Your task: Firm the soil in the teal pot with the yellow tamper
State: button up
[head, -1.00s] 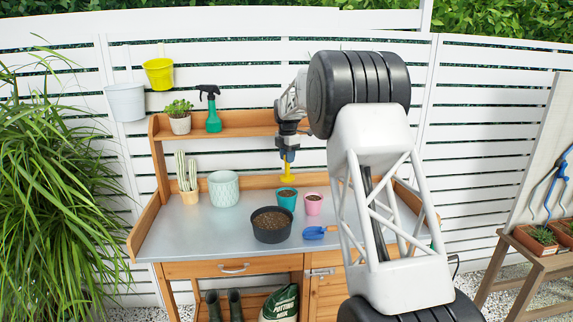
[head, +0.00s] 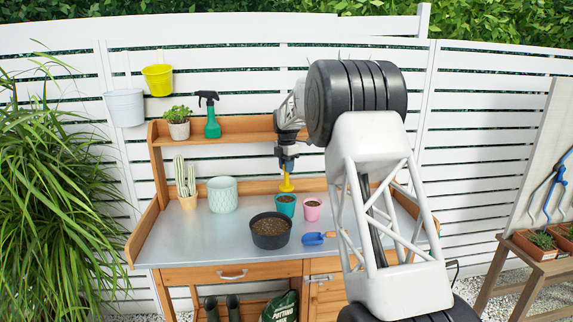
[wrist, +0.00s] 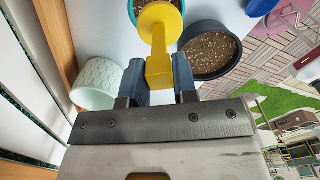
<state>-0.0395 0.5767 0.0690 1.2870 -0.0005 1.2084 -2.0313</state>
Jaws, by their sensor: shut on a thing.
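The yellow tamper (head: 286,186) points down, with its round foot just above the teal pot (head: 286,208) in the head view. My gripper (head: 286,165) is shut on the tamper's handle. In the wrist view the handle sits between the two blue-grey fingers of my gripper (wrist: 160,78), and the yellow foot (wrist: 160,20) partly covers the teal pot (wrist: 134,14). Brown soil with pale specks shows beside the foot.
A pink pot (head: 312,213) stands close right of the teal pot. A pale mint pot (head: 222,196) and a cactus (head: 187,203) stand left. The bench's front left is bare.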

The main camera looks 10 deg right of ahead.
aim_at(287, 186)
jog(key=shift+f, duration=2.25)
jog(key=shift+f, duration=0.75)
dwell(1.8)
jog(key=shift+r, duration=3.1)
